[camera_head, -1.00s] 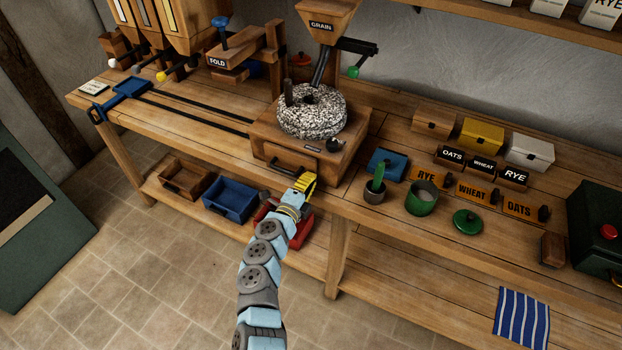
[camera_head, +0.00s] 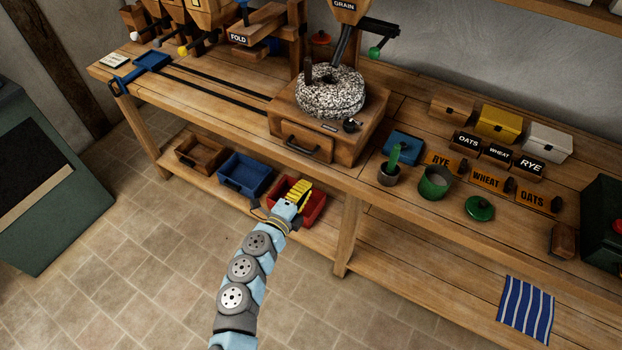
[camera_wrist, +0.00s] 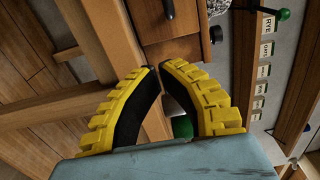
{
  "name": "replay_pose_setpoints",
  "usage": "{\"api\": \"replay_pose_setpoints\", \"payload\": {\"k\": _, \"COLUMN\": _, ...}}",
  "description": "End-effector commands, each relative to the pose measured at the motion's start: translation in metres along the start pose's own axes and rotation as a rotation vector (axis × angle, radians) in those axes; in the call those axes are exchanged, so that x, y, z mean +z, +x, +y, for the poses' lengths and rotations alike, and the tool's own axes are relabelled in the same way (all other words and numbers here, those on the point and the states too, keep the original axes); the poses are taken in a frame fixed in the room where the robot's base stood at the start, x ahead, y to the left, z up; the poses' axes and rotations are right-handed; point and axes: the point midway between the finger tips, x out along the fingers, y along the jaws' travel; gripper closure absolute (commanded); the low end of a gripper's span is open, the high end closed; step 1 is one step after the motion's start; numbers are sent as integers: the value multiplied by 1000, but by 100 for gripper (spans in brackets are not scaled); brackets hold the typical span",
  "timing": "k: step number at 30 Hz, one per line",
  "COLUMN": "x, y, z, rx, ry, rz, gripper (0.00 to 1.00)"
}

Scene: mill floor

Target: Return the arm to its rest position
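My gripper (camera_head: 302,190) has yellow ridged fingers and sits at the end of my light blue and grey arm. In the head view it is in front of the bench, in line with the red bin (camera_head: 313,210) on the lower shelf. In the wrist view the fingers (camera_wrist: 160,72) curve toward each other with their tips close together, a small gap between them. Nothing shows held between them. The bench's wooden leg and drawer front (camera_wrist: 170,52) lie beyond the fingertips.
The bench (camera_head: 225,130) carries a stone mill (camera_head: 330,98) above a closed drawer (camera_head: 306,143). A blue bin (camera_head: 245,174) and a wooden bin (camera_head: 198,153) stand on the lower shelf. A green pot (camera_head: 434,184) is on the bench to the right. The tiled floor (camera_head: 130,260) is clear.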

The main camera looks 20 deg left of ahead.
Motion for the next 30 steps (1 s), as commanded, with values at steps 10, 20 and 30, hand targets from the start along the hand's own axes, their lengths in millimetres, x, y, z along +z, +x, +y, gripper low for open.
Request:
{"api": "replay_pose_setpoints", "payload": {"k": 10, "x": -1, "y": -17, "z": -1, "rx": -2, "ry": 0, "rz": 1, "gripper": 100}}
{"api": "replay_pose_setpoints", "payload": {"k": 20, "x": -39, "y": -20, "z": 8, "rx": -29, "ry": -92, "rz": 81, "gripper": 100}}
{"api": "replay_pose_setpoints", "payload": {"k": 30, "x": -222, "y": -79, "z": -31, "rx": -328, "ry": -639, "rz": 508, "gripper": 100}}
